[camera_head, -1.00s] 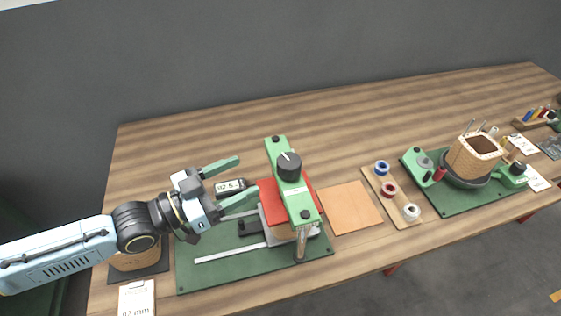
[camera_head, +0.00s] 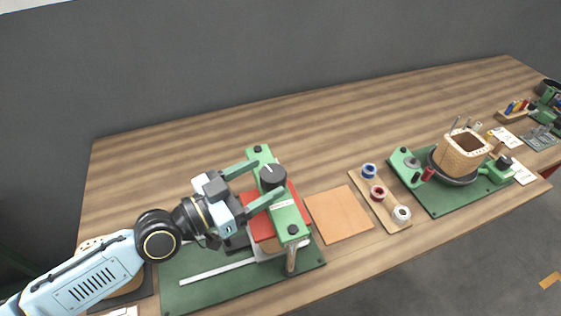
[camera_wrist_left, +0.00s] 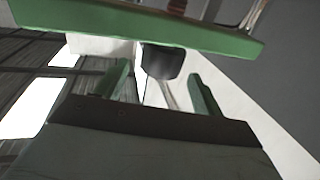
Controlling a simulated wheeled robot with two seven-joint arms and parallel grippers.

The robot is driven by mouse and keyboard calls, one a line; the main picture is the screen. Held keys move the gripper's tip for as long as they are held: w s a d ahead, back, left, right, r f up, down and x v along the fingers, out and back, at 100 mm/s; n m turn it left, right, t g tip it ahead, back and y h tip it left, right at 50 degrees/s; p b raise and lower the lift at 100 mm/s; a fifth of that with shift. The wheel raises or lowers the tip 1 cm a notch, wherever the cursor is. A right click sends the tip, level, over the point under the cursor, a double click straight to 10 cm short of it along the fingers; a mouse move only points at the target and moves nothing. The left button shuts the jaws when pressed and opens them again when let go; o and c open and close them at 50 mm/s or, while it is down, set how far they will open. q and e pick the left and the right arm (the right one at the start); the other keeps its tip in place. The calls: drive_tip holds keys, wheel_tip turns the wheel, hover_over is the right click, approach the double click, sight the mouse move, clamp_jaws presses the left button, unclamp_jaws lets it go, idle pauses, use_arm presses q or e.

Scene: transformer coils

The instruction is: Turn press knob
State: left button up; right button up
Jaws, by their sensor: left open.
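The press is a green bar (camera_head: 285,216) on posts over a red block (camera_head: 263,228), standing on a green base plate (camera_head: 215,290). Its black round knob (camera_head: 272,177) sits on top of the bar. My left gripper (camera_head: 268,180) is open, its two green fingers reaching to the bar on either side of the knob in the head view. In the left wrist view the dark knob (camera_wrist_left: 163,62) shows ahead between the finger tips (camera_wrist_left: 158,72), below the green bar (camera_wrist_left: 150,30). I cannot tell whether the fingers touch it. My right gripper is not in view.
An orange sheet (camera_head: 339,214) lies right of the press. Beyond it are a wooden strip with spools (camera_head: 380,203) and a green board with a wound coil (camera_head: 463,154). The table behind the press is clear.

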sight(284, 168)
use_arm(q)
drive_tip(key=shift+p+x, duration=0.45)
drive_tip(key=shift+x, duration=2.25)
drive_tip(key=shift+c, duration=0.2)
drive_tip(key=c, duration=0.9)
drive_tip(key=b, duration=0.3)
drive_tip(key=shift+f+m+g, duration=0.15)
drive_tip(key=shift+m+g, duration=0.15)
drive_tip(key=shift+c, duration=0.2)
drive_tip(key=shift+s+h+b, duration=0.1)
drive_tip(key=shift+h+b, duration=0.3)
drive_tip(key=shift+b, duration=0.2)
drive_tip(key=o, duration=1)
